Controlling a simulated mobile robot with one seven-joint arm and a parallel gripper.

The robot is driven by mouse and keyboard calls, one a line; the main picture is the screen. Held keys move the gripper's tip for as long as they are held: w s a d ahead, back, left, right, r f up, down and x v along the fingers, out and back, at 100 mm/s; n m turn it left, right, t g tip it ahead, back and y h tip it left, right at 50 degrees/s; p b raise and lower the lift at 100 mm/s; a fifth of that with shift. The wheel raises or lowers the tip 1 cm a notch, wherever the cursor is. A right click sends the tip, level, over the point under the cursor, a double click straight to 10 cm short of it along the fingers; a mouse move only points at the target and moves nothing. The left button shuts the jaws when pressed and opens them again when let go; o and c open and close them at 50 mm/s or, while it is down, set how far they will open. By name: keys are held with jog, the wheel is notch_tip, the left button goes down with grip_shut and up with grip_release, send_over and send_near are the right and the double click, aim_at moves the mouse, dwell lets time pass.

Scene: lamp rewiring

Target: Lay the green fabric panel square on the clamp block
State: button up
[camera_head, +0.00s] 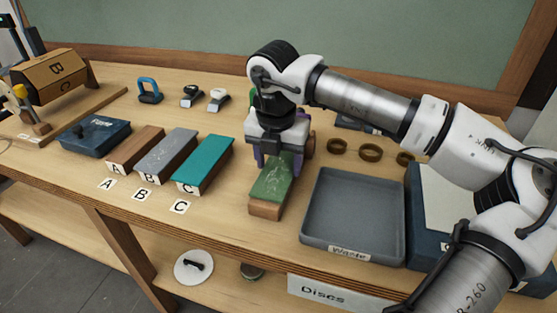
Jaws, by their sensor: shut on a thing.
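The green fabric panel (271,184) lies along the top of the wooden clamp block (265,209), right of the block row. The block's near end shows below the panel. My gripper (279,162), with purple fingers, is above the panel's far part and shut on it. The far end of the panel and the grip itself are hidden by my gripper, so I cannot tell how square the panel lies there or whether it touches the block all along.
A grey tray labelled Waste (352,238) stands close on the right. Brown block A (136,147), grey block B (167,153) and teal block C (206,160) stand to the left. Several brass rings (371,153) lie behind the tray.

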jog(key=o, duration=1.3)
jog(key=shift+o, duration=0.2)
notch_tip(320, 180, up, 8)
jog(key=p, duration=0.4)
jog(key=shift+f, duration=0.1)
